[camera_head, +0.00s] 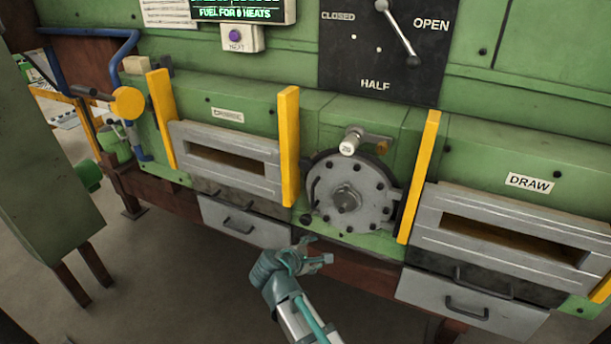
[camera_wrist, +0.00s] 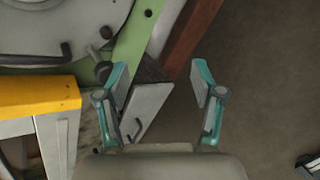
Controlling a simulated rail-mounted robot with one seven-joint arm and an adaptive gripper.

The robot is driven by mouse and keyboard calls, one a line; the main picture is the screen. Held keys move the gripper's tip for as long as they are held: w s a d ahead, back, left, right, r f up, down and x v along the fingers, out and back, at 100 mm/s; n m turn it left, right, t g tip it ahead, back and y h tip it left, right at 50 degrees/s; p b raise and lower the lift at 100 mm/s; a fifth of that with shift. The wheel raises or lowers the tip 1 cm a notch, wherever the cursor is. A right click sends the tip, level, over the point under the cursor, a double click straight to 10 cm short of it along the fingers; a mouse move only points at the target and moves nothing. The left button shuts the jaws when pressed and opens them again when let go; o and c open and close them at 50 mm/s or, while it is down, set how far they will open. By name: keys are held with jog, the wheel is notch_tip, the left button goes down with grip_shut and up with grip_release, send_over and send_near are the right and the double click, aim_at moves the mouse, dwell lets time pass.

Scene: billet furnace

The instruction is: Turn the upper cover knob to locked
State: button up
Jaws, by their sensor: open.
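A round grey cover (camera_head: 335,208) with bolts around its rim is set in the green furnace front between two yellow posts. I cannot read a locked mark on either. My gripper (camera_head: 316,252) is open and empty, below the cover and apart from it. In the wrist view my open gripper (camera_wrist: 160,78) points past the cover's edge (camera_wrist: 60,20), at the upper left.
Yellow posts (camera_head: 288,145) and (camera_head: 419,175) flank the cover and stick out. Slotted grey doors (camera_head: 225,160) and (camera_head: 510,240) stand left and right, with handled drawers (camera_head: 245,222) and (camera_head: 470,300) below. A black dial plate (camera_head: 375,60) is above. Open floor lies below.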

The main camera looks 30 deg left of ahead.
jog(key=a+r+n+t+y, duration=0.1)
jog(key=a+r+n+t, duration=0.45)
jog(key=r, duration=0.75)
jog(key=n+t, duration=0.1)
jog(key=n, duration=0.8)
send_near(304, 167)
jog(key=shift+y, duration=0.3)
jog(key=w+p, duration=0.2)
jog(key=w, duration=0.9)
jog(key=shift+s, duration=0.1)
jog(key=shift+c, duration=0.3)
jog(key=shift+f, duration=0.1)
jog(key=c, duration=1.1)
